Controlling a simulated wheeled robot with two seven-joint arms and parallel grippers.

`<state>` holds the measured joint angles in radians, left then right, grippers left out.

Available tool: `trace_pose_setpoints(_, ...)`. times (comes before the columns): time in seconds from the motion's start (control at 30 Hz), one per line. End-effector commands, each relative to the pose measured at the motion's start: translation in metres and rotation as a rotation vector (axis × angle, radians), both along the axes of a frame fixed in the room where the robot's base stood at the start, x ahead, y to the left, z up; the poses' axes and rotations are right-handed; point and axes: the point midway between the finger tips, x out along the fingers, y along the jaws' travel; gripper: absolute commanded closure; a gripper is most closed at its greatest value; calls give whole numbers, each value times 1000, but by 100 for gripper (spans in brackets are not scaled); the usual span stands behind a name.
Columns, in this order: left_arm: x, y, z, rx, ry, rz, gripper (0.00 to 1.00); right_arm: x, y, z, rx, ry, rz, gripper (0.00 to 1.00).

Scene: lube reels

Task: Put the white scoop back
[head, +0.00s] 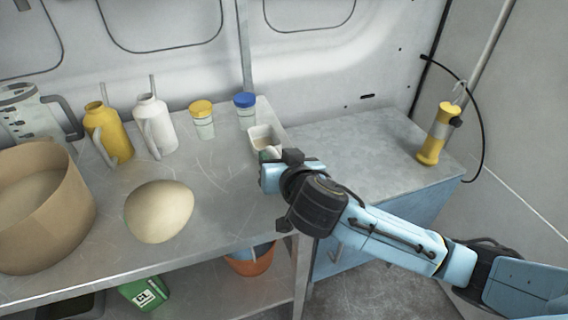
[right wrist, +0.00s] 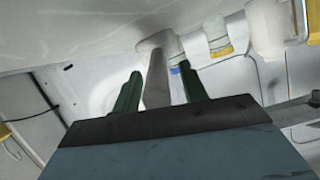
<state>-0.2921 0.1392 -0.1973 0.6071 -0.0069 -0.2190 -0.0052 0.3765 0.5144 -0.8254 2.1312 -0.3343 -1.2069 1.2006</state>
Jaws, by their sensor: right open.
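The white scoop (head: 263,136) is on the metal workbench (head: 228,190), near its right end and in front of the blue-lidded jar. My right gripper (head: 268,156) is at the scoop's near side and hides part of it. In the right wrist view, the two green fingers of my right gripper (right wrist: 160,73) stand apart. My left gripper is not in view.
A yellow-lidded jar (head: 202,119), a blue-lidded jar (head: 245,110), a white oil can (head: 156,125) and a yellow one (head: 108,132) stand along the back. A large beige rounded object (head: 159,211) and a tan tub (head: 45,225) are left. The lower right cabinet top (head: 365,145) is mostly clear.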

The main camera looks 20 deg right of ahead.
Motion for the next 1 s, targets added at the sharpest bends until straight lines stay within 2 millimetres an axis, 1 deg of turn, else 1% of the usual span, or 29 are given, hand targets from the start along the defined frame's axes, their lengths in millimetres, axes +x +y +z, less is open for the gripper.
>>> trace_pose_setpoints(0.17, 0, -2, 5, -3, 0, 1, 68, -24, 0, 9, 2, 1, 3, 57)
trace_pose_setpoints(0.4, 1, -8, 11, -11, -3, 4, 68, -73, -2, 27, 3, 2, 3, 57)
trace_pose_setpoints(0.5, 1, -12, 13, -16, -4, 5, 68, -90, -3, 33, 3, 3, 2, 57)
trace_pose_setpoints(0.6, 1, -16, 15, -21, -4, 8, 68, -103, -4, 38, 1, 2, 1, 57)
trace_pose_setpoints(0.77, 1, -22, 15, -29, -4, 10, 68, -112, -5, 41, 0, 0, 0, 57)
trace_pose_setpoints(1.0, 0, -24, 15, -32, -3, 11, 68, -113, -5, 42, -1, -1, 0, 57)
